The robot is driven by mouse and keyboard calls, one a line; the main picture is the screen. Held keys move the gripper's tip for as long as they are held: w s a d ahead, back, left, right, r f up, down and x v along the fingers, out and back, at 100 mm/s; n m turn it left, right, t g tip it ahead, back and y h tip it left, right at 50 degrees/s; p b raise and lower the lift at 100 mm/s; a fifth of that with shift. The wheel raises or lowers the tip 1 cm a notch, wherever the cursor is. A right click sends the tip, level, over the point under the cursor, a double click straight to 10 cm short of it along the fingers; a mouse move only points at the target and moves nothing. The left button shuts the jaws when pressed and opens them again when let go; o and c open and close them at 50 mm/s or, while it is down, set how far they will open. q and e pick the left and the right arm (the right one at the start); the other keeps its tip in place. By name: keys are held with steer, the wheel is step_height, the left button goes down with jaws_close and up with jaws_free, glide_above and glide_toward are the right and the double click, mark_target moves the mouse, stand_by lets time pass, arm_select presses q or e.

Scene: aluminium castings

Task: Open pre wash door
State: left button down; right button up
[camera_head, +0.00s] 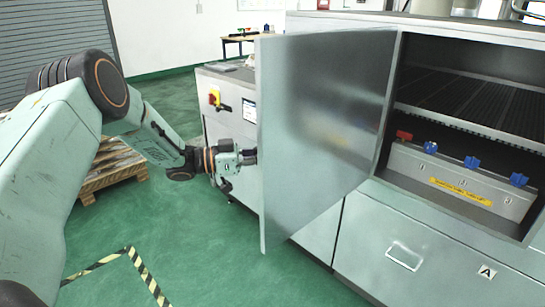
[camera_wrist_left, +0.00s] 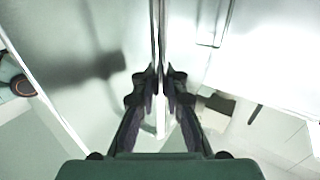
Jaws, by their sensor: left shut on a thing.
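The pre wash door (camera_head: 325,110), a large flat brushed-metal panel, stands swung well open from the front of the washing machine. Its hinge side is at the compartment's left edge. My left gripper (camera_head: 249,157) reaches in from the left at the door's free edge, with its fingertips partly hidden by the door. In the left wrist view the dark fingers (camera_wrist_left: 160,78) are closed on a thin vertical metal part of the door (camera_wrist_left: 158,35). I cannot tell whether this is its edge or a handle. My right gripper is not in view.
The open compartment (camera_head: 465,100) holds a dark grated shelf and a metal box (camera_head: 455,185) with blue and red knobs. A panel with a handle (camera_head: 405,256) lies below. A control cabinet (camera_head: 225,110) stands behind the door, and a wooden pallet (camera_head: 112,168) lies at left. Green floor in front is clear.

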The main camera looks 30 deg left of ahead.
arm_select(q)
steer(key=shift+s+d, duration=0.3)
steer(key=shift+w+a+f, duration=0.2)
steer(key=shift+w+a, duration=0.1)
steer(key=shift+a, duration=0.25)
steer(key=shift+s+d+r, duration=0.1)
steer(key=shift+d, duration=0.15)
steer(key=c, duration=1.9)
jaws_free()
steer(key=shift+d, duration=0.1)
steer(key=shift+o, duration=1.4)
steer(key=shift+s+a+r, duration=0.2)
steer(key=shift+s, duration=0.05)
steer(key=shift+o, duration=1.1)
steer(key=shift+a, duration=0.25)
steer(key=shift+w+d, duration=0.3)
steer(key=shift+d, duration=0.05)
steer(key=v, duration=1.2)
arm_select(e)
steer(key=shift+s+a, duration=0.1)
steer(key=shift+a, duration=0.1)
arm_select(q)
steer(key=shift+a, duration=0.1)
steer(key=shift+s+a, duration=0.15)
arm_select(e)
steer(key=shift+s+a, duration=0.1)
